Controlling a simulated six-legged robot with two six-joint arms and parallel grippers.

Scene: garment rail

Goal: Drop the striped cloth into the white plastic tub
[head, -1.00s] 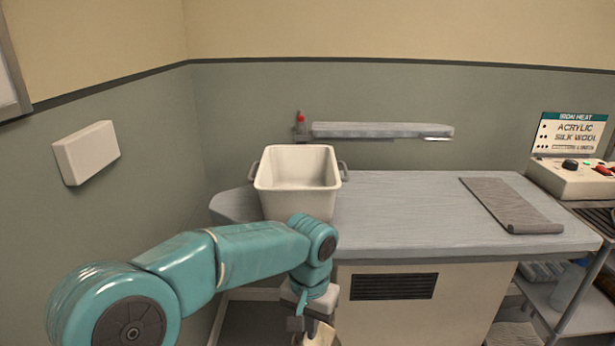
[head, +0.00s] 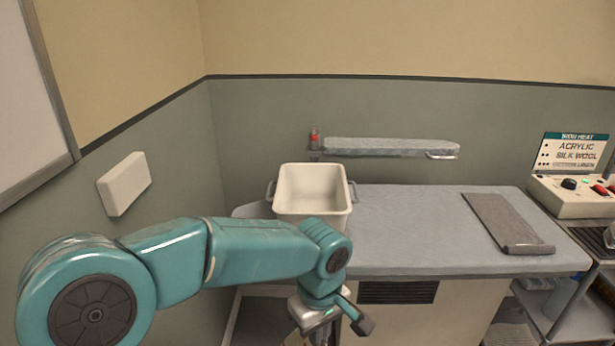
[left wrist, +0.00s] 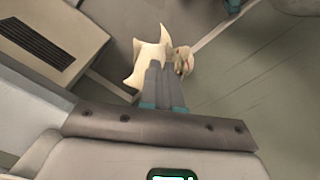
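The white plastic tub (head: 313,188) stands empty on the left end of the grey pressing table in the head view. My left arm crosses in front of its lower part. My left gripper (head: 338,325) hangs low in front of the table, below the tub's rim. In the left wrist view the fingers (left wrist: 165,88) are together, shut on a cream cloth (left wrist: 148,62) that sticks out at the tips on both sides. Stripes are hard to make out. In the head view the cloth is mostly hidden or out of frame. My right gripper is not in view.
The grey table (head: 410,235) is clear in the middle, with a folded grey cover (head: 503,222) on its right. A narrow padded arm (head: 390,146) juts out behind the tub. A control box (head: 575,193) stands at the right. A wall box (head: 124,184) is at left.

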